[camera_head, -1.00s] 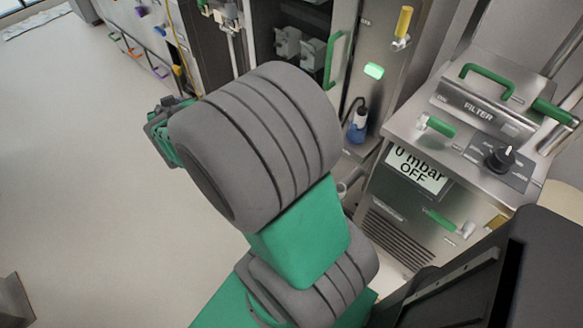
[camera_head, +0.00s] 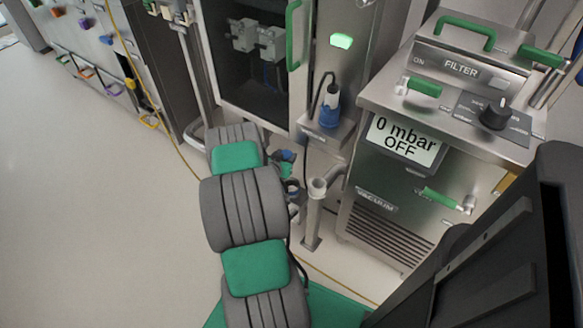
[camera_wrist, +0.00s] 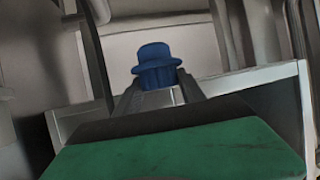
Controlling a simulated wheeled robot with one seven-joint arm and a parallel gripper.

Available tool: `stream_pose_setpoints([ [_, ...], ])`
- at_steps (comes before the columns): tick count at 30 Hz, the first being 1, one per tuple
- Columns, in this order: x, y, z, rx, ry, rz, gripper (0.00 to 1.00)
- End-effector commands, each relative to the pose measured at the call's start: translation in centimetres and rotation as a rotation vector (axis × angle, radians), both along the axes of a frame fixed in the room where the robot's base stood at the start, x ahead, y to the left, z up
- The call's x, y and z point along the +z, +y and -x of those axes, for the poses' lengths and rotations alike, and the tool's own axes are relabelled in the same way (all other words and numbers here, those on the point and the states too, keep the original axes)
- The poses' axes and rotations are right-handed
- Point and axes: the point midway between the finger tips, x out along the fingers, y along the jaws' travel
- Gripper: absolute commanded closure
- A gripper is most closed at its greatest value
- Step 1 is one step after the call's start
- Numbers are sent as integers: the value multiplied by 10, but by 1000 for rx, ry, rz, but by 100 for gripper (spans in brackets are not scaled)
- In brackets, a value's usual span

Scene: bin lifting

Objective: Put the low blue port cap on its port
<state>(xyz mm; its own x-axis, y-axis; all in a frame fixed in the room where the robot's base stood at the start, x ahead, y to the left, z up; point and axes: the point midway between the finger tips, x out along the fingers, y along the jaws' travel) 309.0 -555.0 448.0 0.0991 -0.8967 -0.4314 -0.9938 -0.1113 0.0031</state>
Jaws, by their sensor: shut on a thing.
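In the wrist view, a blue port cap (camera_wrist: 157,66) with a wide brim sits upright between the fingertips of my gripper (camera_wrist: 158,90), which is shut on it. A pale grey surface lies behind the cap. I cannot tell which port belongs to the cap.
A steel vacuum unit (camera_head: 375,205) reading "0 mbar OFF" stands at right, with green handles and a filter box (camera_head: 470,65) on top. A blue and white device (camera_head: 329,108) sits on a small shelf. A dark-windowed cabinet (camera_head: 245,60) stands behind.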

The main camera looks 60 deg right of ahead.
Motion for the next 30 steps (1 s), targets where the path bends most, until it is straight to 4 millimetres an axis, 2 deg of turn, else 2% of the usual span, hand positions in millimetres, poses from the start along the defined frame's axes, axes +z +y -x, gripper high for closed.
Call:
stream_pose_setpoints([
  [1,-14,-3,11,-18,0,1,100],
  [5,-24,-6,22,-38,-2,3,100],
  [11,-33,-5,23,-37,-1,2,100],
  [25,-79,-5,22,-37,-1,2,100],
  [30,-72,-4,22,-36,-2,3,100],
])
